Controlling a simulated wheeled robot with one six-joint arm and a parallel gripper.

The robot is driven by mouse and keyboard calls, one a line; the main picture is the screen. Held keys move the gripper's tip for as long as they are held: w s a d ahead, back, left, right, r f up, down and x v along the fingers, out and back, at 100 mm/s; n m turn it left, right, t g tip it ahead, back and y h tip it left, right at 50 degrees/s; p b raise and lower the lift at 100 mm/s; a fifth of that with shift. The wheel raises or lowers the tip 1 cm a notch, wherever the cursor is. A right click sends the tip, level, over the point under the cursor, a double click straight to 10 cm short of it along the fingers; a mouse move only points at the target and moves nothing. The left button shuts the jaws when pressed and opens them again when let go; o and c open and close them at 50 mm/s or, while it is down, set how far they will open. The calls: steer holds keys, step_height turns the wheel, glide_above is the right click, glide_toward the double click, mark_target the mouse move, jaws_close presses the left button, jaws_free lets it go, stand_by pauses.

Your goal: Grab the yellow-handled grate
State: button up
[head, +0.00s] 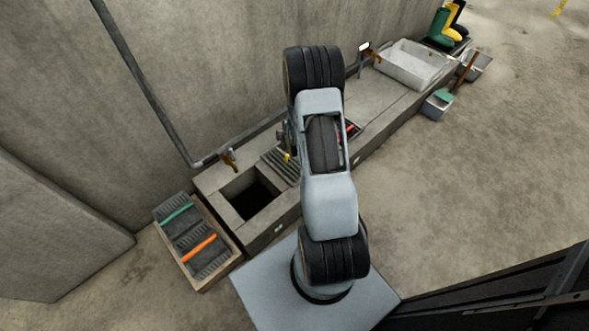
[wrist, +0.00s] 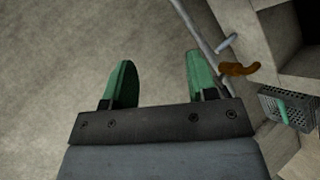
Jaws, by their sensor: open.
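The yellow-handled grate (head: 281,166) is a dark slatted piece on the concrete trough, just right of the square opening in the head view. Only a bit of its yellow handle shows, and my arm covers its right part. My gripper (wrist: 160,62) has two green fingertips spread apart with nothing between them in the wrist view, facing bare concrete. In the head view, the gripper is mostly hidden behind my arm, near the grate. I cannot tell the gap between them. The yellow handle is not seen in the wrist view.
A wooden crate (head: 233,258) at lower left holds green- and orange-handled grates. A brass tap (head: 229,160) and pipe (head: 140,85) run along the wall. A red-handled grate (head: 350,129) lies partly behind my arm. A white basin (head: 410,66) stands farther along. The floor at right is clear.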

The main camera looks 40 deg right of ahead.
mark_target(287, 156)
steer(key=s+d+f+n+b, duration=0.1)
steer(key=f+b, duration=0.1)
steer(key=f, duration=0.5)
steer(key=s+d+f+n+t+h+b, duration=0.1)
steer(key=s+f+b, duration=0.1)
steer(key=f, duration=0.4)
steer(key=s+d+f+n+t+b, duration=0.1)
steer(key=s+f+b, duration=0.1)
steer(key=f, duration=0.5)
steer(key=shift+d+f+n+b, duration=0.3)
steer(key=shift+d+b, duration=0.05)
steer(key=shift+b, duration=0.25)
steer(key=shift+h, duration=0.4)
steer(key=b+x, duration=0.3)
steer(key=x, duration=0.4)
steer(key=shift+w+f, duration=0.15)
steer(key=shift+w, duration=0.05)
steer(key=b+x, duration=0.3)
steer(key=x, duration=0.1)
steer(key=shift+w+d+f, duration=0.2)
steer(key=shift+w, duration=0.05)
steer(key=shift+w+d, duration=0.25)
steer(key=shift+w, duration=0.25)
jaws_close()
steer(key=shift+s+a+f, duration=0.1)
steer(key=shift+s+f, duration=0.05)
steer(key=shift+f, duration=0.1)
